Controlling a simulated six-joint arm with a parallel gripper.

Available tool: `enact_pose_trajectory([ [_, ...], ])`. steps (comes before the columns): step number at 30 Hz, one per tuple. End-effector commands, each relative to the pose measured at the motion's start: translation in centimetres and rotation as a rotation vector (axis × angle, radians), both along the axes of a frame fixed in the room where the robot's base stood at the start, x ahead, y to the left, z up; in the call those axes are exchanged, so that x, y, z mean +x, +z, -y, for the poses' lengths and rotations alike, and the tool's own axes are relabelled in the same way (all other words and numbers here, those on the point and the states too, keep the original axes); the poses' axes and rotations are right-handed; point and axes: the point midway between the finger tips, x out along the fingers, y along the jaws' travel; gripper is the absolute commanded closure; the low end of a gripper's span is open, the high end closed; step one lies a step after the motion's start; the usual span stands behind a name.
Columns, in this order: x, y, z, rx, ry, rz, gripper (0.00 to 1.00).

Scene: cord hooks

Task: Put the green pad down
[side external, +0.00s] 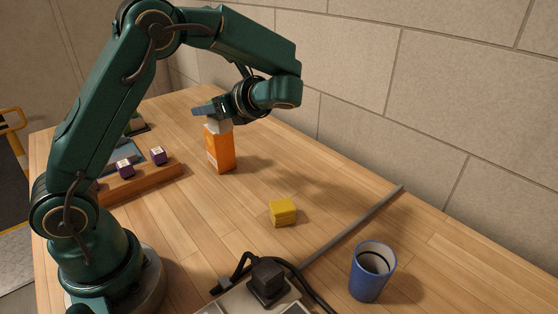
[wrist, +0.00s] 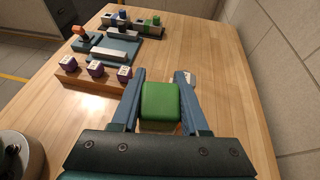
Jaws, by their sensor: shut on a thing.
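The green pad (wrist: 160,103) is a block with rounded edges. In the wrist view it sits between the two blue fingers of my gripper (wrist: 158,98), which is shut on it. In the side external view my gripper (side external: 206,111) is at the top of an orange carton (side external: 221,152) with a white top. I cannot tell from that view whether the gripper or pad touches the carton. The pad is not clearly visible there, hidden by the fingers.
A wooden rack (side external: 150,181) with purple cubes stands left of the carton. A yellow block (side external: 283,212), a grey strip (side external: 355,225), a blue cup (side external: 372,272) and a black plug (side external: 267,280) with cord are nearer. Wood is clear between carton and yellow block. A wall borders the right.

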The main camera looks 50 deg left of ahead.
Motion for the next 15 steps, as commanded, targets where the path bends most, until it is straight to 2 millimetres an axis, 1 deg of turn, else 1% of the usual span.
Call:
enact_pose_trajectory([
  [1,-1.3,0.1,-0.7,0.0,0.029,-0.001,1.0],
  [6,-5.2,0.0,-2.4,-0.001,0.113,0.0,1.0],
  [9,-7.1,0.0,-3.0,-0.001,0.152,0.0,1.0],
  [15,-10.3,-0.1,-3.7,-0.001,0.217,0.0,1.0],
])
